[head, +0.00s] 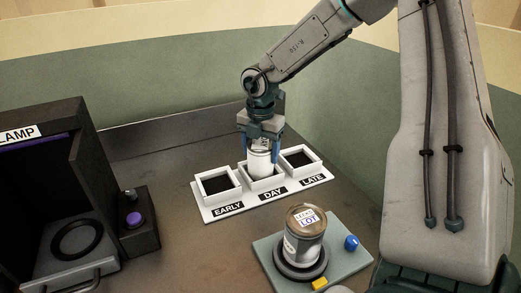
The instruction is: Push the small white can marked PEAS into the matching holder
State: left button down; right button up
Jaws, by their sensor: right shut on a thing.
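A small white can (259,164) is held upright in my right gripper (261,148), which is shut on it from above. The can's lower part is at the middle holder, marked DAY (265,183). Its front rim hides the can's bottom, so I cannot tell whether the can touches the floor of the holder. The can's lettering is too small to read. The holders marked EARLY (217,197) and LATE (300,168) on either side look empty and dark inside. My left gripper is not in view.
A larger can with a brown lid marked LOT (303,238) stands on a round base on a grey plate, with a blue knob (351,243) and a yellow block (320,284). A dark lamp cabinet (88,160) and purple-button box (138,225) stand left. The table between is clear.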

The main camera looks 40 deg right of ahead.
jog(key=o, duration=1.5)
jog(key=shift+o, duration=0.2)
jog(key=shift+r, duration=0.2)
jog(key=shift+r+p, duration=1)
jog(key=shift+r, duration=3.4)
